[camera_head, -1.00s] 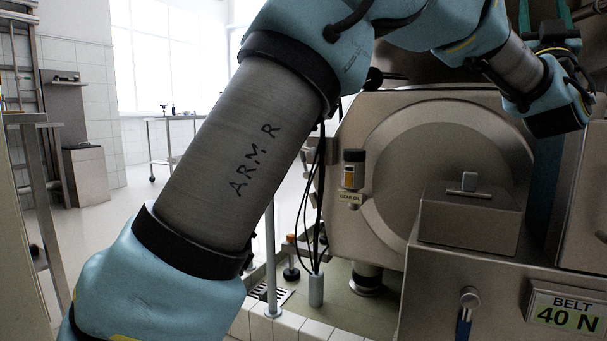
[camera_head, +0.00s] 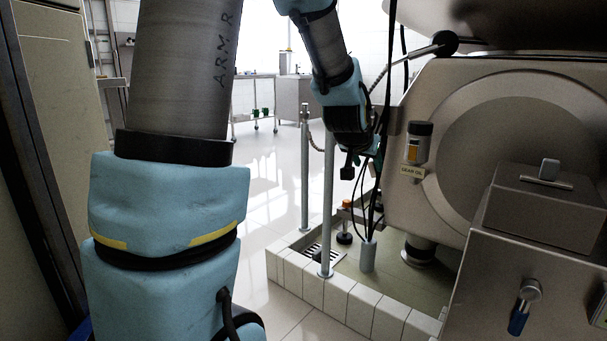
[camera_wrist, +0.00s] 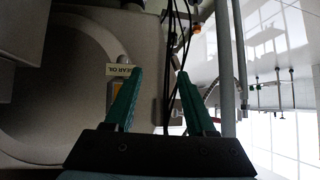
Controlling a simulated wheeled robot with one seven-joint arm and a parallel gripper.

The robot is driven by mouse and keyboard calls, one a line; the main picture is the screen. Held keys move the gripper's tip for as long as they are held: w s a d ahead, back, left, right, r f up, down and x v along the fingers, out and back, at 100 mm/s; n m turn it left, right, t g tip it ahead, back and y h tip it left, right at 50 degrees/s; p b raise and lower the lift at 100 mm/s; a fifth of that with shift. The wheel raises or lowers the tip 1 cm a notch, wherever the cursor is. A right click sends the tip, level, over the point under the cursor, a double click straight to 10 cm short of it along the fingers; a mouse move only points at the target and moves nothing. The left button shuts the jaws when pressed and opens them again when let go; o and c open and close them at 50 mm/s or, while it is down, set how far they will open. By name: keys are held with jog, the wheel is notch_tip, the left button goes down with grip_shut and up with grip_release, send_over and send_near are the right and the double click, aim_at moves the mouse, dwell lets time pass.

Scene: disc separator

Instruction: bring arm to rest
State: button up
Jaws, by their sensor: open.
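My gripper (camera_head: 352,168) hangs at the end of my arm, left of the steel separator machine (camera_head: 465,135) in the head view. In the wrist view, its two green fingers (camera_wrist: 160,74) stand apart with nothing held between them. Black cables (camera_wrist: 171,75) run behind the gap between the fingers; I cannot tell how far behind. In the head view the fingers are small and partly hidden among the dark cables.
A gear oil cup (camera_head: 415,143) sticks out from the machine; its label (camera_wrist: 120,70) shows in the wrist view. A metal post (camera_head: 327,205) stands at the tiled curb (camera_head: 337,300). Open floor (camera_head: 275,190) lies to the left. A blue-handled valve (camera_head: 524,305) is at lower right.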

jog(key=s+a+f+n+g+y+p, duration=0.1)
jog(key=s+a+f+n+g+y, duration=0.25)
jog(key=s+a, duration=0.65)
jog(key=s+a+f+n+g+y+p, duration=0.15)
jog(key=s+a+f+g, duration=0.25)
jog(key=s+a+f, duration=0.6)
notch_tip(320, 180, up, 41)
jog(key=w+a+p, duration=0.1)
jog(key=a+p, duration=0.1)
jog(key=p, duration=3.5)
jog(key=shift+w+a+r, duration=0.15)
jog(key=shift+w+r, duration=0.05)
jog(key=shift+w, duration=0.05)
